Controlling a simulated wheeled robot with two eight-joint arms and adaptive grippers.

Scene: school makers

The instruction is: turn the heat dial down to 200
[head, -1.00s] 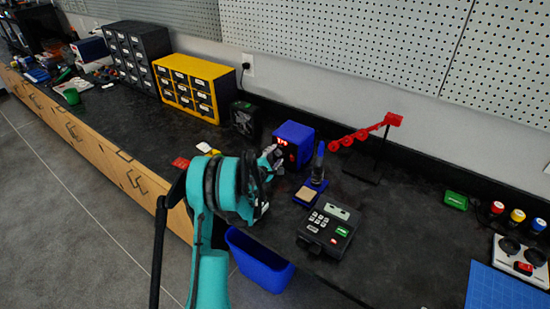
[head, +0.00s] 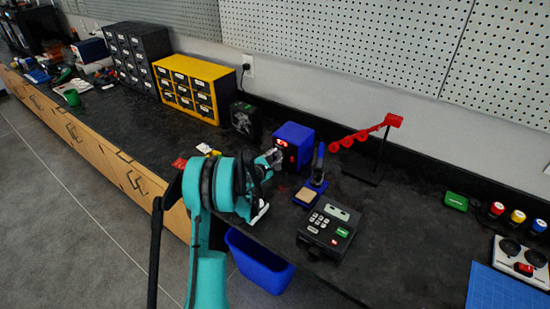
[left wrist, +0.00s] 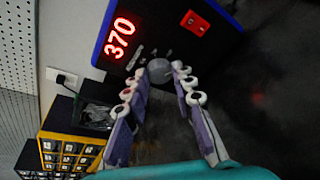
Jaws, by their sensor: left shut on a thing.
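The blue soldering station (head: 296,134) stands on the black bench, its dark front facing my left arm. In the left wrist view its red display (left wrist: 119,37) reads 370. Below the display is a round grey heat dial (left wrist: 160,70). My left gripper (head: 273,157) is at the station's front. In the wrist view the fingertips (left wrist: 158,79) are on both sides of the dial, shut on it. The dial's pointer or marks cannot be made out. My right gripper is in neither view.
A soldering iron in its blue stand (head: 318,172) is right of the station. A black keypad device (head: 329,226) sits nearer the bench edge. A blue bin (head: 258,262) is below the edge. A yellow drawer cabinet (head: 190,89) stands at the back left.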

